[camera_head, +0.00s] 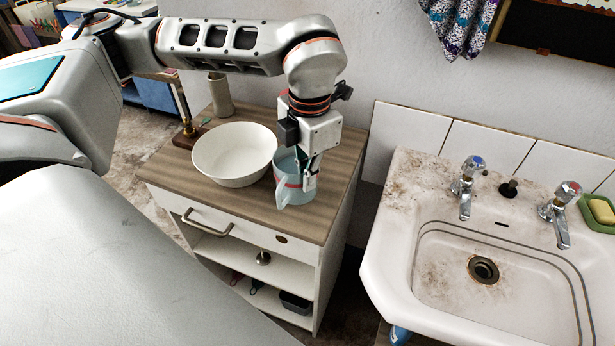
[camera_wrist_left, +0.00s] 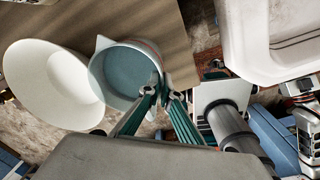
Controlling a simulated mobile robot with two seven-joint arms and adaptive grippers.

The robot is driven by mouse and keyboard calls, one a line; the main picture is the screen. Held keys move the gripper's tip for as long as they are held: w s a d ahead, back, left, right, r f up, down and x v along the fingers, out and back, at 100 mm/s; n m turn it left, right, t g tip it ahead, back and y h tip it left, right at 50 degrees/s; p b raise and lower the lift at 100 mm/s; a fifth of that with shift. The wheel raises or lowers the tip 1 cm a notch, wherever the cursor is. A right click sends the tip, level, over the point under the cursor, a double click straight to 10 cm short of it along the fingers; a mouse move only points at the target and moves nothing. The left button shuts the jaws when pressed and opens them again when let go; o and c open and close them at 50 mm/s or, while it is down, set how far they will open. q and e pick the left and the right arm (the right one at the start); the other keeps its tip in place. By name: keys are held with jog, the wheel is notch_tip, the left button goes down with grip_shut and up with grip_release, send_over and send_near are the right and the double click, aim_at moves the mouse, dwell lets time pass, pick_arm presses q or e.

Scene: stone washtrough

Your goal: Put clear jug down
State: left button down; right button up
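The clear jug (camera_head: 286,191), bluish with a red band, is upright at the right part of the wooden cabinet top (camera_head: 310,222). I cannot tell if its base touches the top or hangs just above it. My left gripper (camera_head: 309,176) comes down from above at the jug's right side and is shut on its wall or handle. In the left wrist view the jug (camera_wrist_left: 120,72) shows from above, with the fingertips (camera_wrist_left: 166,90) at its rim; one finger overlaps the opening. The exact contact is partly hidden. My right gripper is not in view.
A white bowl (camera_head: 234,156) stands just left of the jug. Behind it are a beige vase (camera_head: 220,95) and a brass stand (camera_head: 189,132). A stained white sink (camera_head: 400,235) is to the right, across a gap. The cabinet's front strip is free.

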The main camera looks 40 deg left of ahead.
pick_arm(q)
jog(key=shift+f, duration=0.1)
jog(key=c, duration=2.7)
grip_release()
jog(key=shift+f, duration=0.15)
jog(key=shift+c, duration=0.2)
jog(key=o, duration=0.5)
jog(key=shift+c, duration=0.2)
notch_tip(320, 180, up, 12)
jog(key=p, duration=0.1)
jog(key=shift+s+d+r, duration=0.15)
jog(key=shift+d+r, duration=0.05)
jog(key=shift+d, duration=0.05)
